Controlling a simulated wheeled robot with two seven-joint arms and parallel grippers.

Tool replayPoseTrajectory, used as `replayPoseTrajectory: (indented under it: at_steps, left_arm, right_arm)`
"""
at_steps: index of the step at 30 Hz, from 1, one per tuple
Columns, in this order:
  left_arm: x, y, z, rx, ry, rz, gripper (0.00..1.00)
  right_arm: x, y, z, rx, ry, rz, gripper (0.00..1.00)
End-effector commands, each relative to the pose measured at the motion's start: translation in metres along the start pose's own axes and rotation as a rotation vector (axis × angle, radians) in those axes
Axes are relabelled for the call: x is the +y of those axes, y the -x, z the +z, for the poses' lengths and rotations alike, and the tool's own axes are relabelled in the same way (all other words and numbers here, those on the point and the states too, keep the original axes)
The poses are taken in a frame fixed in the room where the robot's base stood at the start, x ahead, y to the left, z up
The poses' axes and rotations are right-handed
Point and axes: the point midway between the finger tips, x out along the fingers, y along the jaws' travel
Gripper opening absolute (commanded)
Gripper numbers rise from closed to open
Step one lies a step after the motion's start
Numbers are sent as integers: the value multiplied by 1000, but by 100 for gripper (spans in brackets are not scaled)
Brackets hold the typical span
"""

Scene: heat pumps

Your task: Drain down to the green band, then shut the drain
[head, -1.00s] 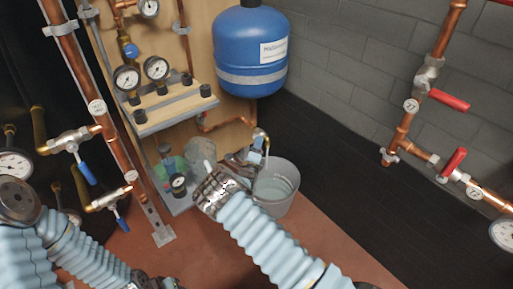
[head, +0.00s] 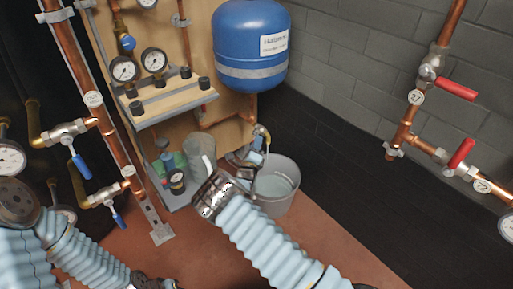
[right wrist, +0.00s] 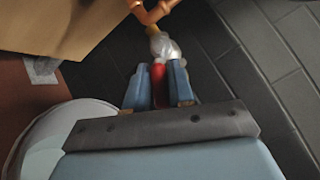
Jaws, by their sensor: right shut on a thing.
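The drain tap (head: 262,133) sits on copper pipe below the blue tank (head: 249,45). My right gripper (head: 250,160) is at it, partly hidden behind my own wrist. In the right wrist view, its blue fingers (right wrist: 159,92) are shut on the red drain handle (right wrist: 158,84), with a pale metal valve body (right wrist: 164,46) just beyond. A grey bucket (head: 275,205) with water in it stands under the tap. Two round gauges (head: 124,69) (head: 154,60) are on the board; their bands are too small to read. My left arm is at the lower left; its gripper is out of view.
A wooden-topped shelf (head: 165,108) with black knobs juts from the board. Pipes with blue-handled valves (head: 80,165) stand at left, and red-handled valves (head: 460,153) at right. Floor (head: 215,255) is clear in front of the bucket.

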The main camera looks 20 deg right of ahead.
Motion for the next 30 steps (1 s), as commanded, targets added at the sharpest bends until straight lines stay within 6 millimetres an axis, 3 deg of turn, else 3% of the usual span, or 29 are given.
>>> replayPoseTrajectory:
  at_steps: [1, 15, 21, 30]
  left_arm:
    - [-4, -14, 1, -2, 0, 2, 35]
    - [-27, -89, 3, -5, -2, 11, 35]
    - [-33, -105, 2, 0, 0, 10, 35]
    - [-34, -108, 2, 3, 0, 10, 35]
  right_arm:
    - [10, 1, -4, -8, -27, -21, 0]
    - [29, -4, -2, -95, -371, -289, 0]
    - [32, -9, 2, -131, -514, -402, 0]
    - [35, -14, 7, -173, -687, -538, 0]
